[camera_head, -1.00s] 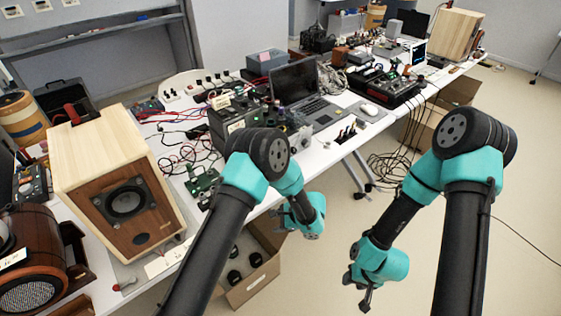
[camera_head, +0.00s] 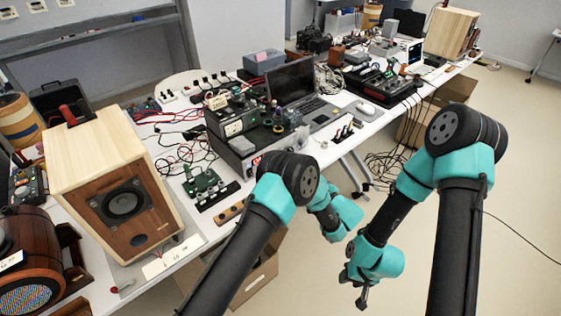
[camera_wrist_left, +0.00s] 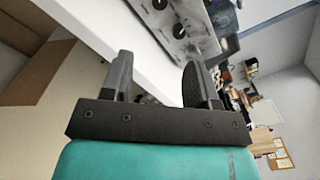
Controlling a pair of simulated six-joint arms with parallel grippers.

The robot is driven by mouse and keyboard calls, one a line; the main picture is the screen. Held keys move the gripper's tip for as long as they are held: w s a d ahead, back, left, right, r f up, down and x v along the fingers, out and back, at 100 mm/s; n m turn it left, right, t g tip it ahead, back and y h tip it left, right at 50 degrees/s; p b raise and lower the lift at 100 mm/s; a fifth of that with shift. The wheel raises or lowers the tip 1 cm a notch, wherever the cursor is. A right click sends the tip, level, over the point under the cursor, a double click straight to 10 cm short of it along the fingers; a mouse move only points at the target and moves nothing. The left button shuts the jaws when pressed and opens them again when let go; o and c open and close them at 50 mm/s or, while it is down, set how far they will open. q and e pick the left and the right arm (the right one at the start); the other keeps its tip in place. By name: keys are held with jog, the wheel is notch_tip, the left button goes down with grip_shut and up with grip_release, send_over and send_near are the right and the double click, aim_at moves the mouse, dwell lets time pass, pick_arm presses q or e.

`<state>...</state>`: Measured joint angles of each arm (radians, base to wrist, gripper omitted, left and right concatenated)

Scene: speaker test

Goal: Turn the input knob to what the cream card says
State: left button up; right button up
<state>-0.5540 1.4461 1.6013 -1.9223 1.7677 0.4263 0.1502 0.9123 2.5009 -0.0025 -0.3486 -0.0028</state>
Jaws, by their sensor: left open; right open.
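In the left wrist view, a grey panel with black knobs (camera_wrist_left: 182,31) shows beyond my left gripper (camera_wrist_left: 158,80). That gripper is open and empty, with its fingers apart from the knobs. I cannot tell which knob is the input knob. In the head view, a small cream card (camera_head: 217,101) stands on the equipment stack; its writing is too small to read. Another pale card (camera_head: 172,259) with unreadable marks lies at the table edge before the wooden speaker. My right gripper (camera_head: 354,285) is open and empty, low over the floor, off the table.
A wooden speaker (camera_head: 122,203) stands at the left. A laptop (camera_head: 292,84) and a mixer-like unit (camera_head: 378,82) are farther back. A green circuit board (camera_head: 203,184) and loose cables lie on the table. A cardboard box (camera_head: 255,284) is below the front edge.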

pick_arm(q)
jog(key=x, duration=1.7)
jog(key=shift+w+a, duration=0.15)
jog(key=shift+a, duration=0.05)
jog(key=c, duration=0.9)
